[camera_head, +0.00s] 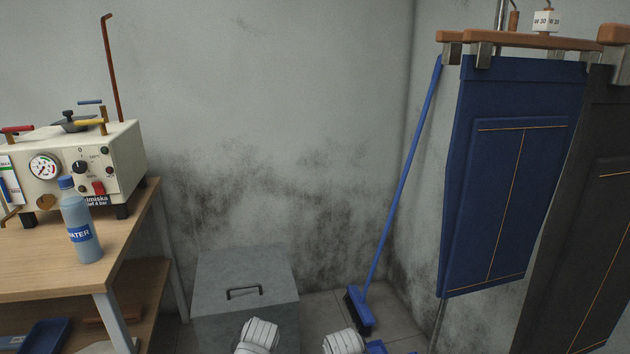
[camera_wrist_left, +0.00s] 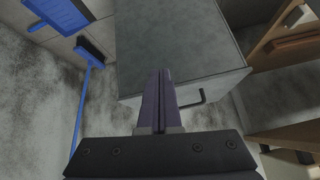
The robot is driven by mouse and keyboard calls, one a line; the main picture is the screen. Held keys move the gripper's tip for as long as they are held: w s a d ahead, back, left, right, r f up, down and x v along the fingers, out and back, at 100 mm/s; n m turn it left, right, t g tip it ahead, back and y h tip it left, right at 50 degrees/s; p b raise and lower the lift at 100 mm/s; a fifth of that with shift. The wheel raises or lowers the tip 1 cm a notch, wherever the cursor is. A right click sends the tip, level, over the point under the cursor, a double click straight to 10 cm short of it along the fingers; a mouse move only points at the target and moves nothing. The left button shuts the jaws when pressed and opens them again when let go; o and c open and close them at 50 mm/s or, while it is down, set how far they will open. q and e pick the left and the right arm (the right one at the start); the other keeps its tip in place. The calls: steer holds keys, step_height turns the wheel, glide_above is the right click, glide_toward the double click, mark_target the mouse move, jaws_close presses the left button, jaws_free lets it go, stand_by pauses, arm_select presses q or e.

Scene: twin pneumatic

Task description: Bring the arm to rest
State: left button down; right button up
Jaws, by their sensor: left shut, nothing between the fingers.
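My left gripper (camera_wrist_left: 160,74) shows in the left wrist view with its two dark purple fingers pressed together and nothing between them. Behind the fingertips is the grey box (camera_wrist_left: 180,30) with a black handle. The box (camera_head: 220,290) also shows in the head view on the floor, in the lower middle. Two white ribbed parts of my own arms show at the bottom edge of the head view. Neither gripper's fingers show in the head view, and my right gripper is not visible.
A wooden bench (camera_head: 130,252) at left holds a cream machine (camera_head: 118,148) and a water bottle (camera_head: 82,225). A blue broom (camera_head: 395,205) leans in the corner.

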arm_select(q)
steer(key=s+d+f+m+g, duration=0.2)
steer(key=s+d+g, duration=0.25)
steer(key=s, duration=0.35)
steer(key=s+d+f+m+g, duration=0.3)
steer(key=s+d, duration=0.2)
steer(key=s, duration=0.2)
step_height(320, 180, up, 32)
steer(key=h+p, duration=0.1)
steer(key=p, duration=3)
steer(key=shift+s+d+f, duration=0.15)
steer(key=shift+s+d, duration=0.15)
steer(key=shift+s, duration=0.1)
